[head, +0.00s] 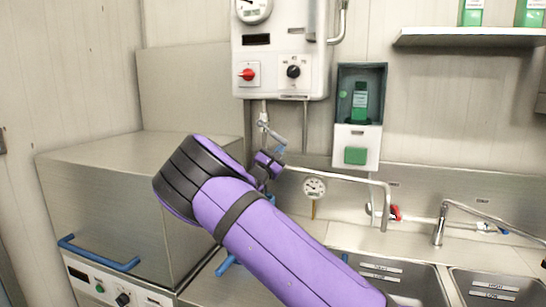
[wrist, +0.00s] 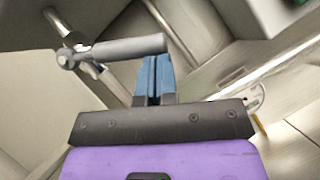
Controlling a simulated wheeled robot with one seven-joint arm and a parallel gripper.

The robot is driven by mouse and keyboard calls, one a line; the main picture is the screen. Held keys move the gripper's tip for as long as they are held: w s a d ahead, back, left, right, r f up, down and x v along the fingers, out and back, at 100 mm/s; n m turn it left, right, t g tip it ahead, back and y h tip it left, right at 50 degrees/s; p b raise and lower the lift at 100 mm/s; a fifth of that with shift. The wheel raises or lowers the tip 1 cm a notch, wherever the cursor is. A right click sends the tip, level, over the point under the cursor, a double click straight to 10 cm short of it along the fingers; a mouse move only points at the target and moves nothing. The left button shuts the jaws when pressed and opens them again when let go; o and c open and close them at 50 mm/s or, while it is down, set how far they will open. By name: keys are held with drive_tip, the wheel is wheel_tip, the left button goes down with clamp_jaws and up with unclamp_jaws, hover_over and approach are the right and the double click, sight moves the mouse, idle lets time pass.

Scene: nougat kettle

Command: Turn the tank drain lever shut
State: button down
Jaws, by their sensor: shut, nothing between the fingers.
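The tank drain lever (head: 276,136) is a grey handle on a small metal valve under the white wall tank (head: 281,50). In the head view it slants down to the right from the valve. In the wrist view the lever (wrist: 130,48) is a grey bar lying nearly level, with its valve joint at the left end. My gripper (head: 280,151) is just below the lever's free end. In the wrist view its blue fingers (wrist: 154,80) are together and empty, and the lever's free end overlaps their tips. I cannot tell whether they touch.
A steel cabinet machine (head: 120,185) with a blue handle stands at left. A green soap dispenser (head: 358,115) hangs right of the tank. A tap pipe (head: 350,178), a round gauge (head: 314,188) and sinks (head: 400,276) lie to the right.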

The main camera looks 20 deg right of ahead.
wheel_tip(320, 180, up, 6)
drive_tip(key=s+d+n+t+y, duration=0.2)
drive_tip(key=n+t, duration=0.3)
drive_tip(key=n, duration=0.3)
drive_tip(key=shift+d+f+n+y, duration=0.15)
drive_tip(key=shift+d+n+y, duration=0.2)
drive_tip(key=shift+y, duration=0.35)
